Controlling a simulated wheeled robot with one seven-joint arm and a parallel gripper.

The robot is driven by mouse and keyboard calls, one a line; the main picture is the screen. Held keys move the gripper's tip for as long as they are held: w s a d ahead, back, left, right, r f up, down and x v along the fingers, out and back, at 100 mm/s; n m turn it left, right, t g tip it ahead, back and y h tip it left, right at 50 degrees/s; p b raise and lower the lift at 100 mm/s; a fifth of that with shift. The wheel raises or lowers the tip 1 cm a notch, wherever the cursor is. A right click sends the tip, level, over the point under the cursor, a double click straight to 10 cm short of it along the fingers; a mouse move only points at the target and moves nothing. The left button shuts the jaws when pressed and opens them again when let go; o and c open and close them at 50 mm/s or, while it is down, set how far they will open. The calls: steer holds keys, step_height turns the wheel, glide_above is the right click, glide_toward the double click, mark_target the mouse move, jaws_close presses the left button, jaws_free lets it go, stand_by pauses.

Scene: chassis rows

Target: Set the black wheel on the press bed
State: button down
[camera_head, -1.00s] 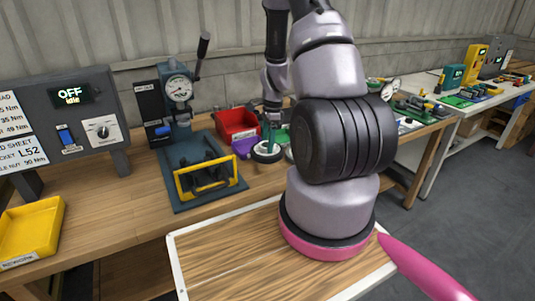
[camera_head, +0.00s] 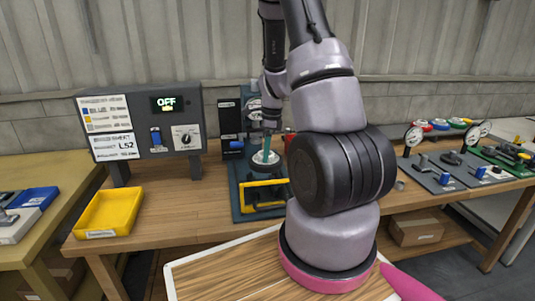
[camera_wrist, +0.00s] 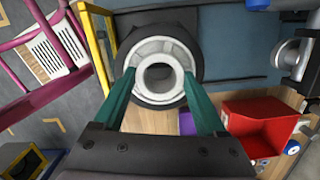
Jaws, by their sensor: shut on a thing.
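The black wheel (camera_wrist: 192,45) with its pale hub is between the two green fingers of my gripper (camera_wrist: 159,74), which is shut on it. The wheel (camera_head: 262,169) also shows small in the head view, under my gripper (camera_head: 267,150) and over the press area. The press has a dark blue-green base (camera_head: 237,208) and a yellow guard bar (camera_head: 264,194) at its front. In the wrist view the blue-grey press plate (camera_wrist: 235,50) lies beyond and beside the wheel. The wheel hides the bed below it, and I cannot tell whether they touch.
A control panel (camera_head: 142,125) reading OFF and a yellow bin (camera_head: 108,212) stand left of the press. A red bin (camera_wrist: 262,125) is to the right in the wrist view. Plates with fixtures (camera_head: 445,172) lie farther right. Bare bench (camera_head: 195,205) shows between yellow bin and press.

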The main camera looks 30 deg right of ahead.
steer(key=shift+w+a+f, duration=0.1)
steer(key=shift+f, duration=1.05)
steer(key=shift+a+f, duration=0.1)
steer(key=shift+f, duration=1)
steer(key=shift+f, duration=1.2)
steer(key=shift+f, duration=0.3)
jaws_free()
